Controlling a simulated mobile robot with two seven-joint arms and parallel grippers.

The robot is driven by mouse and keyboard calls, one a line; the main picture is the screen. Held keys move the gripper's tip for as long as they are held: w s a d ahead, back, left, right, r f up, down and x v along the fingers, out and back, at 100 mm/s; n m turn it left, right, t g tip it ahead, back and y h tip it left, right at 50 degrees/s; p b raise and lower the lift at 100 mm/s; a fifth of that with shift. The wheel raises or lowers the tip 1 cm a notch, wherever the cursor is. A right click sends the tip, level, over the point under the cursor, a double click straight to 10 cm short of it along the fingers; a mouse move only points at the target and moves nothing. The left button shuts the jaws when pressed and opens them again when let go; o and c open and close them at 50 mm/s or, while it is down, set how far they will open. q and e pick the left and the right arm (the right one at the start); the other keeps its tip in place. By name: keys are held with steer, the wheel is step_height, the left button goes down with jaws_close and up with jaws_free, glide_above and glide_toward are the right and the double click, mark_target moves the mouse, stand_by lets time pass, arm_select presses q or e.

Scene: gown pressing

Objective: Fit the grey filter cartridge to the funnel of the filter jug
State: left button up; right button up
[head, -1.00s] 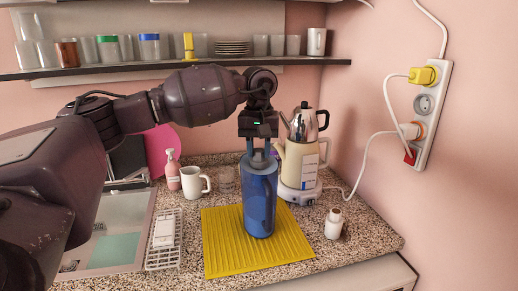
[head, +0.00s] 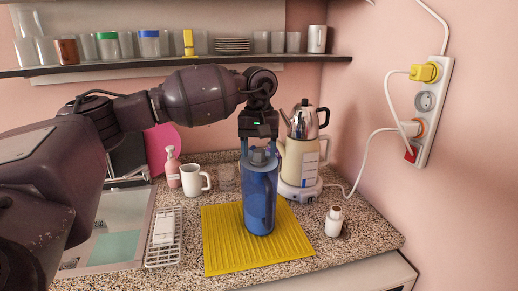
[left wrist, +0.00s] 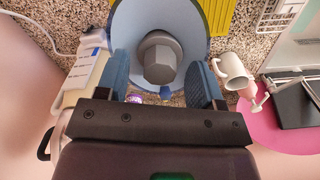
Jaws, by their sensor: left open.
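The filter jug (head: 260,205) is a tall blue see-through vessel standing upright on the yellow ribbed mat (head: 220,250). The grey filter cartridge (head: 259,158) stands at the jug's top. In the left wrist view the cartridge (left wrist: 160,57) sits inside the round pale-blue funnel (left wrist: 127,22), roughly in its middle. How deep it is seated I cannot tell. My left gripper (head: 258,152) points down right above the jug. Its blue fingers are spread on either side of the cartridge with gaps, also seen in the left wrist view (left wrist: 158,70). My right gripper is not in view.
A cream kettle with a steel teapot (head: 300,160) stands close behind the jug at right. A small white bottle (head: 334,222) is right of the mat. A white mug (head: 193,180), pink soap bottle (head: 172,170) and white rack (head: 164,240) are at left.

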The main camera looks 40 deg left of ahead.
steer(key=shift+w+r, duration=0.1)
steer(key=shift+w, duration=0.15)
arm_select(q)
step_height(320, 180, up, 4)
steer(key=shift+f, duration=0.25)
step_height(320, 180, up, 7)
steer(key=shift+r, duration=0.15)
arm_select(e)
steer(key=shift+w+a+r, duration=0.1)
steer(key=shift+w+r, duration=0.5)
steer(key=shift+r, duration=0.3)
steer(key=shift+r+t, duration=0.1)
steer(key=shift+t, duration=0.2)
arm_select(q)
steer(key=shift+s, duration=0.1)
